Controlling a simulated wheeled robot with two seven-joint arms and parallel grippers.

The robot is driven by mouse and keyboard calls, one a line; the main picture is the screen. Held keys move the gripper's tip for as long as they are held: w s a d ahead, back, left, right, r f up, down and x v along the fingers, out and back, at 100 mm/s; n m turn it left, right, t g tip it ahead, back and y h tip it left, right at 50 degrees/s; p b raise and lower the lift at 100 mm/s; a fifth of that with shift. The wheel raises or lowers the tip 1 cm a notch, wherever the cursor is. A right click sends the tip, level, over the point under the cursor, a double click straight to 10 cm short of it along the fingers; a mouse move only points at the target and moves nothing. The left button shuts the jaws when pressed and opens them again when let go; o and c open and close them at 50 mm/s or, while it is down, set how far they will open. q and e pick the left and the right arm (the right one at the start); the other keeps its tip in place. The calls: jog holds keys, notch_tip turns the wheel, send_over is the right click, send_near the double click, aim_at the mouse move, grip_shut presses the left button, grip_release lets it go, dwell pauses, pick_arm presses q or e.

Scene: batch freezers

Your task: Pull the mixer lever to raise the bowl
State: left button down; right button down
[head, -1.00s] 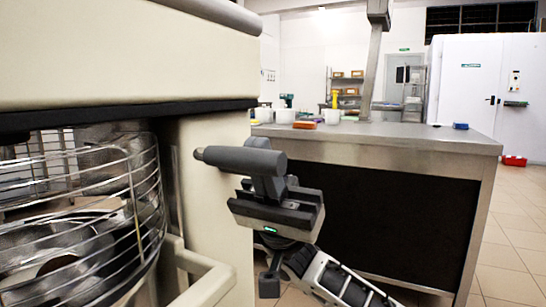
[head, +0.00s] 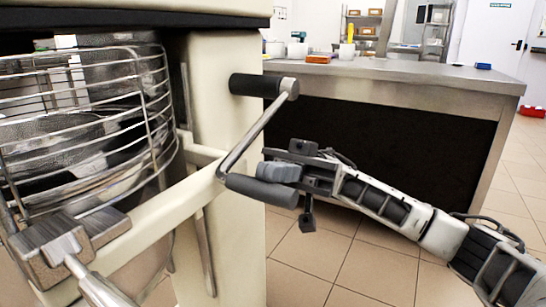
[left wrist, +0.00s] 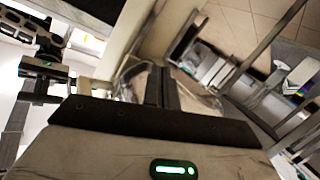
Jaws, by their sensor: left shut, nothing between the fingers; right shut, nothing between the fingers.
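The mixer (head: 228,130) is a cream machine at the left of the head view. Its metal bowl (head: 70,185) shows partly behind the wire guard (head: 150,113). The mixer lever (head: 258,128) is a bent metal rod, running down from a dark cylinder (head: 252,84) at the column's side to a dark grey handle (head: 250,187). My right gripper (head: 278,171) is shut at the handle, overlapping its upper side in the picture; contact is unclear. My left gripper (left wrist: 161,87) shows shut and empty in the left wrist view.
A steel-topped counter (head: 400,68) with a dark front stands behind my right arm, with an orange item (head: 318,58) and a blue item (head: 483,66) on it. A cream arm of the mixer (head: 165,213) juts forward under the guard. Tiled floor (head: 370,270) shows at lower right.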

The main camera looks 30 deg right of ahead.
pick_arm(q)
jog(key=shift+f, duration=0.2)
pick_arm(e)
jog(key=shift+f, duration=0.45)
notch_tip(320, 180, up, 5)
jog(key=p, duration=0.5)
pick_arm(q)
jog(key=shift+s+a+f+m+g+y, duration=0.15)
jog(key=shift+a+f+m+g+y, duration=0.35)
jog(key=shift+a+f+g+y, duration=0.4)
pick_arm(e)
jog(key=v, duration=1)
jog(key=shift+d+f, duration=0.2)
pick_arm(q)
jog(key=shift+d, duration=0.15)
pick_arm(e)
jog(key=shift+w, duration=0.15)
